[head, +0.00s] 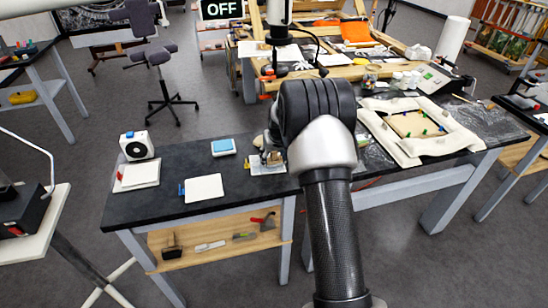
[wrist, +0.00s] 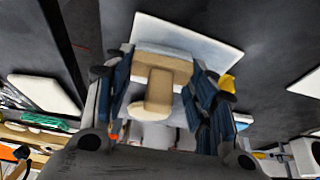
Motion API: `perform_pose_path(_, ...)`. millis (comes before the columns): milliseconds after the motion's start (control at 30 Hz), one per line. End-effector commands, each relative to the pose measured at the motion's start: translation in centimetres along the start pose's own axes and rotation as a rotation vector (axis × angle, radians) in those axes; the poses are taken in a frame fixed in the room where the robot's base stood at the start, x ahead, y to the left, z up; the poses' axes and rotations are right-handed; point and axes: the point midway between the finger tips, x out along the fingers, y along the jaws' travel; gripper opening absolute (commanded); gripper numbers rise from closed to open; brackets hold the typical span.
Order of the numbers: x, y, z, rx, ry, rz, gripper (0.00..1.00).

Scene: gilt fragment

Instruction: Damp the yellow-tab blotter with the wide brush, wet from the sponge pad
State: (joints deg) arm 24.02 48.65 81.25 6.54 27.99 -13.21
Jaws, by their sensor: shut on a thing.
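My gripper (wrist: 158,95) is shut on a wide tan brush (wrist: 160,92), its dark blue fingers on either side of it. In the head view the brush (head: 274,157) shows low over a white sheet (head: 268,170). In the wrist view this white blotter (wrist: 190,38) lies under the brush, with a yellow tab (wrist: 228,82) at its edge by one finger. I cannot tell whether the bristles touch it. The blue sponge pad (head: 223,146) sits in a pale tray to the left of my gripper in the head view.
A white blotter with a blue tab (head: 204,188) lies left of my gripper. White sheets (head: 137,175) lie farther left, before a white boxy device (head: 137,145). A padded cream frame (head: 418,130) is to the right. Bare black tabletop (head: 165,190) shows between the left items.

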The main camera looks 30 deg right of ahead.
Motion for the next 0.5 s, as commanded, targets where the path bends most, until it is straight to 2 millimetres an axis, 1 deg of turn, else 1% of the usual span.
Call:
perform_pose_path(33, -0.7, 0.0, -0.3, 0.000, 0.002, 0.000, 0.32)
perform_pose_path(100, -1.4, 0.0, -0.7, 0.000, 0.003, 0.001, 0.32)
perform_pose_path(500, -5.0, 0.0, -2.1, 0.000, 0.002, 0.000, 0.32)
